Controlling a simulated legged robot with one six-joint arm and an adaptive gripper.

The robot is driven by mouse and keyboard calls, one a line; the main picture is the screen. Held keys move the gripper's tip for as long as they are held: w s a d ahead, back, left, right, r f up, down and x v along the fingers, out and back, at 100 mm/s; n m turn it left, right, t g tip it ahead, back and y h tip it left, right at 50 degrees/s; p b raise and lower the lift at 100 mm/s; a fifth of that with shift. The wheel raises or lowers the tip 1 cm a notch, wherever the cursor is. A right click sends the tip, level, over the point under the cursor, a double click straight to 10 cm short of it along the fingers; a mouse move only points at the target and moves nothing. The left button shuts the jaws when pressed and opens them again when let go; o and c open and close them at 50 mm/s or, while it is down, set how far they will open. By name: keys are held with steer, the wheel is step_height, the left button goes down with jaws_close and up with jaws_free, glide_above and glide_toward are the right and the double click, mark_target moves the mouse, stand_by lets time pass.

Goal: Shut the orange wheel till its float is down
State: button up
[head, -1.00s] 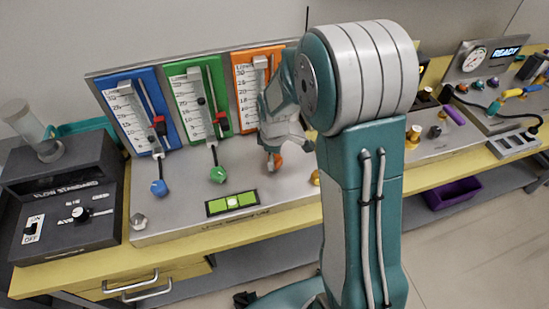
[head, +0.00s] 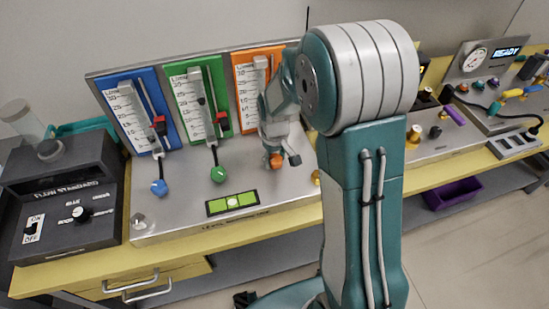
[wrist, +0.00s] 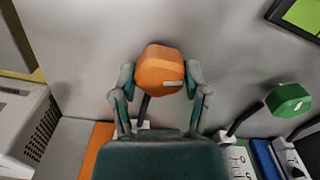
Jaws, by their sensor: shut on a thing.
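The orange wheel (head: 276,161) is a small knob on the bench panel below the orange flow meter (head: 246,92). In the wrist view the wheel (wrist: 160,70) sits between the two fingers, with a pale mark on its right part. My gripper (head: 280,160) is shut on the wheel; it also shows in the wrist view (wrist: 160,82). The orange meter's scale shows in its upper part, but my arm hides much of its right and lower side. I cannot make out its float.
The green wheel (head: 219,174) and blue wheel (head: 159,187) stand to the left, below the green meter (head: 180,75) and blue meter (head: 112,80). A green level (head: 232,203) lies in front. A dark flow standard box (head: 65,190) is at far left.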

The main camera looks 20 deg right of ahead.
steer(key=m, duration=0.5)
steer(key=shift+s+f+m, duration=0.15)
steer(key=shift+m, duration=0.15)
steer(key=m, duration=0.5)
steer(key=shift+m, duration=0.3)
steer(key=m, duration=0.5)
steer(key=shift+m, duration=2.4)
steer(key=o, duration=1.1)
steer(key=shift+o, duration=0.2)
steer(key=shift+a, duration=0.1)
steer(key=shift+r, duration=0.2)
